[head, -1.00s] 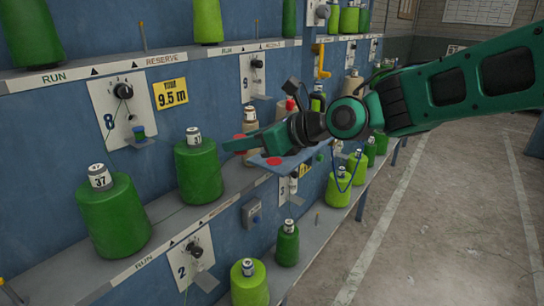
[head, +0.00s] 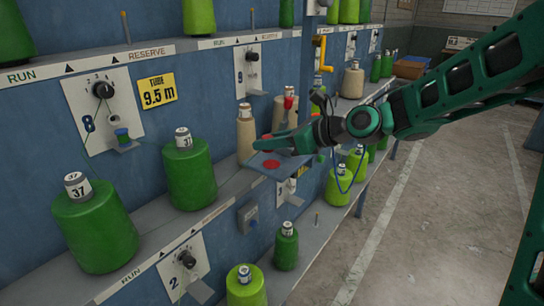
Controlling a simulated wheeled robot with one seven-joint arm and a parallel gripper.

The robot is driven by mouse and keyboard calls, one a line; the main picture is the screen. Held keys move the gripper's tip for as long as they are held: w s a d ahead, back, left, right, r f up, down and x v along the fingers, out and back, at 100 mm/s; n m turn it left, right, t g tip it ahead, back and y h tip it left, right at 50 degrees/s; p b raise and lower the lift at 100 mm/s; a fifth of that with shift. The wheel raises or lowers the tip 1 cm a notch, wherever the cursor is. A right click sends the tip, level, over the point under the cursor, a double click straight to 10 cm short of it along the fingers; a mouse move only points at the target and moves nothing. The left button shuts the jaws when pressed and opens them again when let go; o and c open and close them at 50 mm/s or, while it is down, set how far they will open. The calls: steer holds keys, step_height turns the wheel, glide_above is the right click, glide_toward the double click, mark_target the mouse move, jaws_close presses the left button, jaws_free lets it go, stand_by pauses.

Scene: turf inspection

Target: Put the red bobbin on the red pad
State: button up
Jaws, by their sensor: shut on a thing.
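My gripper (head: 266,144) reaches in from the right, its fingers pointing left. It is shut on a small red bobbin (head: 267,137), of which only a sliver shows above the fingers. The red pad (head: 272,164) is a red disc on a grey-blue plate (head: 255,169) that juts out just below the gripper. The gripper and bobbin appear above the pad and a little apart from it. How high above it they are, I cannot tell exactly.
Tan cones (head: 246,132) stand close behind the gripper; another red object (head: 288,103) shows by one. Large green cones (head: 188,172) stand on the shelf to the left. The floor (head: 440,220) at right is clear.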

mark_target(271, 164)
steer(key=shift+w+d+f, duration=0.4)
steer(key=shift+w, duration=0.05)
step_height(271, 164, down, 4)
steer(key=shift+f, duration=0.1)
steer(key=o, duration=1)
steer(key=v, duration=1.2)
